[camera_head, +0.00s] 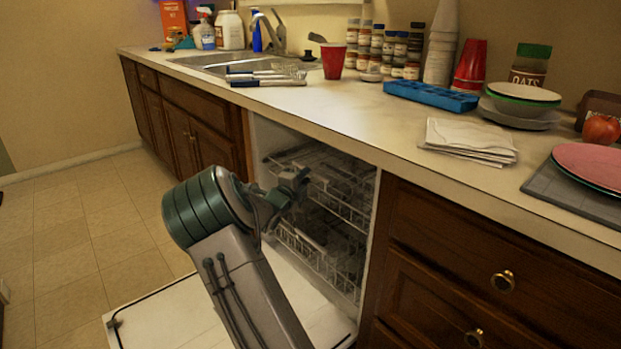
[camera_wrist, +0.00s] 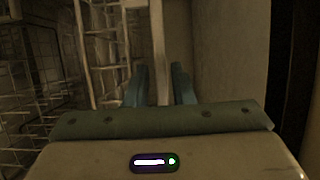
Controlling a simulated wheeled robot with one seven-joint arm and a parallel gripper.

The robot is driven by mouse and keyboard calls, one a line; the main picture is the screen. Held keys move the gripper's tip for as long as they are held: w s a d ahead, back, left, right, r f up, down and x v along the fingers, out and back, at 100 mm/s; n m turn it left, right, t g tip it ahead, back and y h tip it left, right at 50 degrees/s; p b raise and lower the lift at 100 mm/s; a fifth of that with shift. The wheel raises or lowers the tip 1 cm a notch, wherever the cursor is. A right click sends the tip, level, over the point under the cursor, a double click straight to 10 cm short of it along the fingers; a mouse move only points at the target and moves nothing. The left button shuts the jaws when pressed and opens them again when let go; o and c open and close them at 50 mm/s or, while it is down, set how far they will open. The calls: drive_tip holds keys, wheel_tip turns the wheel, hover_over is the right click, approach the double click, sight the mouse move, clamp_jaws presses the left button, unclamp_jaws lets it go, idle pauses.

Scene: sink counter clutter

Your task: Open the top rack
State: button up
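The dishwasher's top rack (camera_head: 342,181), a pale wire rack, sits inside the open dishwasher under the counter. Its wires also show in the wrist view (camera_wrist: 104,50). My gripper (camera_head: 292,182) is at the front left part of the top rack, partly hidden by my arm. In the wrist view my gripper (camera_wrist: 160,78) has its two fingers apart, one on each side of a pale upright bar of the rack (camera_wrist: 160,45). Narrow gaps seem to show beside the bar, and I cannot tell whether a finger touches it.
The dishwasher door (camera_head: 165,315) lies folded down, with my arm above it. The lower rack (camera_head: 312,252) is inside, below the top rack. Wooden drawers (camera_head: 460,270) stand to the right. Dishes, jars and cups crowd the counter (camera_head: 330,115) above. Floor (camera_head: 80,240) is clear at left.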

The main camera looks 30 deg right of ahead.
drive_tip(key=shift+b+x, duration=0.45)
drive_tip(key=shift+x, duration=1.75)
clamp_jaws()
drive_tip(key=shift+a, duration=0.1)
drive_tip(key=s+a+p, duration=0.2)
drive_tip(key=a+p, duration=0.8)
drive_tip(key=a, duration=0.8)
drive_tip(key=s+a+p, duration=0.3)
drive_tip(key=a+p, duration=0.8)
drive_tip(key=a, duration=0.8)
drive_tip(key=shift+a+p, duration=0.15)
drive_tip(key=shift+p, duration=0.15)
drive_tip(key=shift+s, duration=0.15)
unclamp_jaws()
